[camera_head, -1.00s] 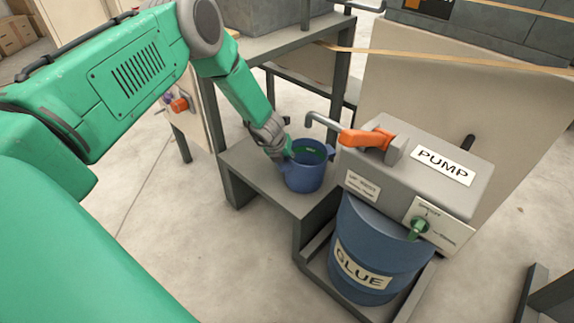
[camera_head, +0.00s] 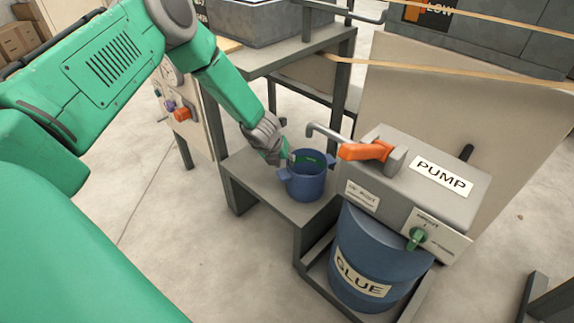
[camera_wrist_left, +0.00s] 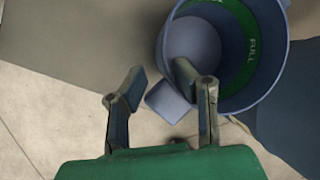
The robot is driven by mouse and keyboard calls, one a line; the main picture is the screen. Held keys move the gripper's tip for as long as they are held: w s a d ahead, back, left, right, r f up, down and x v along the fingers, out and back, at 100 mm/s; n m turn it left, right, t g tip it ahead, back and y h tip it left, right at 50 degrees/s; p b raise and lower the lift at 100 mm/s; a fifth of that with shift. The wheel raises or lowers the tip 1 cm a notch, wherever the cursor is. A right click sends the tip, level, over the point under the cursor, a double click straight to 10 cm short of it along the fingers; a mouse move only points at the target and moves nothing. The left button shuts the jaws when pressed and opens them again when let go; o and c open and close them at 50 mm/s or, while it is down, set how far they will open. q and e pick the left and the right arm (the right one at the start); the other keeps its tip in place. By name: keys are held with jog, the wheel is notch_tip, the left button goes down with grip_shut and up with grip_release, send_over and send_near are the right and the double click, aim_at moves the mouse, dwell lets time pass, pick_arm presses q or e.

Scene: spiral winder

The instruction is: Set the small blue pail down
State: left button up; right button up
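The small blue pail (camera_head: 306,185) stands upright on the grey lower shelf (camera_head: 256,176), beside the pump. It has side tabs and a green band inside; in the left wrist view, the pail (camera_wrist_left: 272,85) is at the upper right and the band reads "FULL". My left gripper (camera_head: 283,156) is just above and left of the pail's left tab. In the left wrist view, the fingers of my left gripper (camera_wrist_left: 160,80) are spread, with the tab (camera_wrist_left: 168,104) showing beyond the gap. One finger overlaps the pail's rim in the picture; I cannot tell if it touches. My right gripper is out of view.
The pump box (camera_head: 425,185) with its orange-handled spout (camera_head: 365,151) stands right of the pail, above a blue glue drum (camera_head: 375,262). A higher grey shelf (camera_head: 290,48) and its posts stand behind. Open floor lies at the left.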

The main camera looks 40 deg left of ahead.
pick_arm(q)
jog(key=p+v, duration=0.2)
jog(key=v, duration=0.4)
jog(key=shift+s+r, duration=0.15)
jog(key=shift+r, duration=0.2)
jog(key=s+d+f+m+g, duration=0.1)
jog(key=s+d+f+m, duration=0.1)
jog(key=s+d+m, duration=0.35)
jog(key=s+d+f+m+g, duration=0.1)
jog(key=s+d+f+m, duration=0.1)
jog(key=s+m, duration=0.6)
jog(key=s+d+f+m+g, duration=0.1)
jog(key=s+d+f+m, duration=0.3)
jog(key=m, duration=0.5)
jog(key=s+d+r+m+g, duration=0.1)
jog(key=s+d+r+m, duration=0.1)
jog(key=s+m, duration=1.6)
jog(key=shift+d+r+m+g, duration=0.15)
jog(key=shift+r+m+g, duration=0.15)
jog(key=shift+r+m, duration=0.4)
